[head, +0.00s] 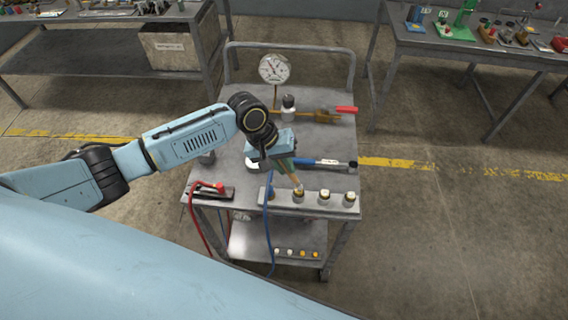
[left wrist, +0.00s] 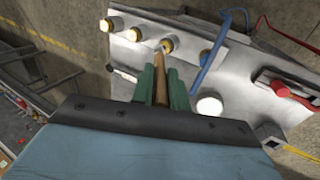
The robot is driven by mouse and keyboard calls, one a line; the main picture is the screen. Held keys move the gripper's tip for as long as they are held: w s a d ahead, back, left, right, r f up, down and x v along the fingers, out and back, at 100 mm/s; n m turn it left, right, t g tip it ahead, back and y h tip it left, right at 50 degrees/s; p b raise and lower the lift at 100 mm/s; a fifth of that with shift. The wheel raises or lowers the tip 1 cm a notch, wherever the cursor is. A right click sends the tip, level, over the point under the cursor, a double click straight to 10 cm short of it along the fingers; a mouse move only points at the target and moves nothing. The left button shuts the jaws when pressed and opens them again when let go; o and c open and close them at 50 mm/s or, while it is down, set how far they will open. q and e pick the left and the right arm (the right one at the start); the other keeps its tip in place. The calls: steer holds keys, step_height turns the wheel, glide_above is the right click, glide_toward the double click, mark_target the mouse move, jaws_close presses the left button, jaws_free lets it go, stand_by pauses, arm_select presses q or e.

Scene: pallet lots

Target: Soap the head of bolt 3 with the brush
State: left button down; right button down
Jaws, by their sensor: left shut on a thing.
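My left gripper (head: 284,165) is over the front of the cart and also fills the lower middle of the left wrist view (left wrist: 161,80). Its green fingers are shut on the brush (left wrist: 160,66), whose brown wooden handle points out toward the bolt bar (head: 310,207). The brush (head: 295,180) ends at or just above the second bolt from the left (head: 298,196); I cannot tell whether it touches. Other pale-headed bolts (head: 323,198) (head: 349,199) stand on the bar to its right. I cannot read bolt numbers. My right gripper is not in view.
A red clamp (head: 214,188) with a red hose lies at the cart's left front. A blue hose (head: 270,230) hangs over the front edge. A blue wrench (head: 325,163), a gauge (head: 273,69), a bottle (head: 289,107) and a red-handled tool (head: 345,110) lie behind.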

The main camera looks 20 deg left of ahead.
arm_select(q)
steer(key=shift+f, duration=0.65)
stand_by(0.4)
steer(key=shift+r+p, duration=0.1)
steer(key=shift+p, duration=0.3)
stand_by(0.4)
steer(key=shift+s+a+p, duration=0.15)
steer(key=shift+a+p, duration=0.2)
steer(key=shift+p, duration=0.1)
steer(key=shift+d, duration=0.15)
